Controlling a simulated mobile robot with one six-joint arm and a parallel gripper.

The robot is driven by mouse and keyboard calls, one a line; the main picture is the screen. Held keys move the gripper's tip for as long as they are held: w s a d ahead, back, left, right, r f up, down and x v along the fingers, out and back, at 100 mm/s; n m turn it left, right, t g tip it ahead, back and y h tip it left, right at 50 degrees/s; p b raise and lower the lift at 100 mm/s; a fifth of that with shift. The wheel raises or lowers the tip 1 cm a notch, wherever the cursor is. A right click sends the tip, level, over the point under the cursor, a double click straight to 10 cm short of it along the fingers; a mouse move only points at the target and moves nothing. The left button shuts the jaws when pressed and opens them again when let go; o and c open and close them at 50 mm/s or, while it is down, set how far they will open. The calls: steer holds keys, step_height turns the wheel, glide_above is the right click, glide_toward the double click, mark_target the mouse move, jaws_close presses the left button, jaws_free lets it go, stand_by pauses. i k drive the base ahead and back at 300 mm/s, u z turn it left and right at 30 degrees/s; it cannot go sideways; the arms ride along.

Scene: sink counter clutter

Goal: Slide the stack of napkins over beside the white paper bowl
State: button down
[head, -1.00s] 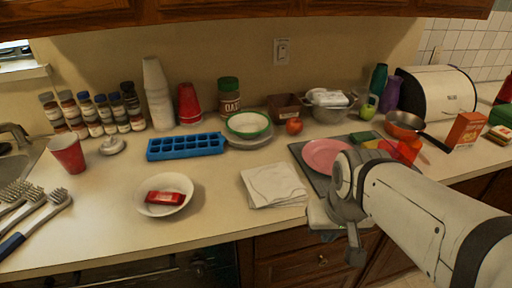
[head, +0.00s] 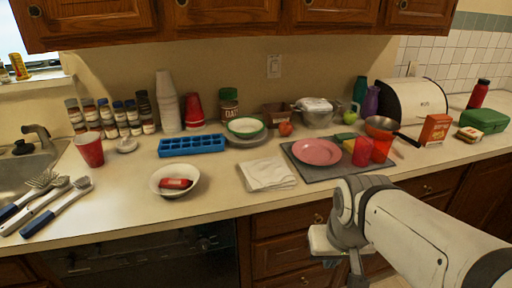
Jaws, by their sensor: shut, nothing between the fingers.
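The stack of white napkins (head: 267,175) lies flat near the middle of the counter, slightly fanned. The white paper bowl (head: 158,188) stands to its left, with a clear gap of bare counter between them. A red packet (head: 175,184) lies in the bowl. My gripper (head: 328,246) is at the lower right of the napkins, in front of the counter's front edge and apart from the stack. It is shut and empty; its fingertips are small and partly hidden by my wrist.
A dark mat (head: 325,174) with a pink plate (head: 316,151) and red cups (head: 371,150) lies right of the napkins. A blue ice tray (head: 191,145) is behind the bowl. Brushes (head: 55,205) lie at the left. The counter in front of the bowl and napkins is clear.

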mark_target(271, 174)
steer(key=z, duration=0.1)
steer(key=i, duration=0.95)
steer(key=u, duration=0.05)
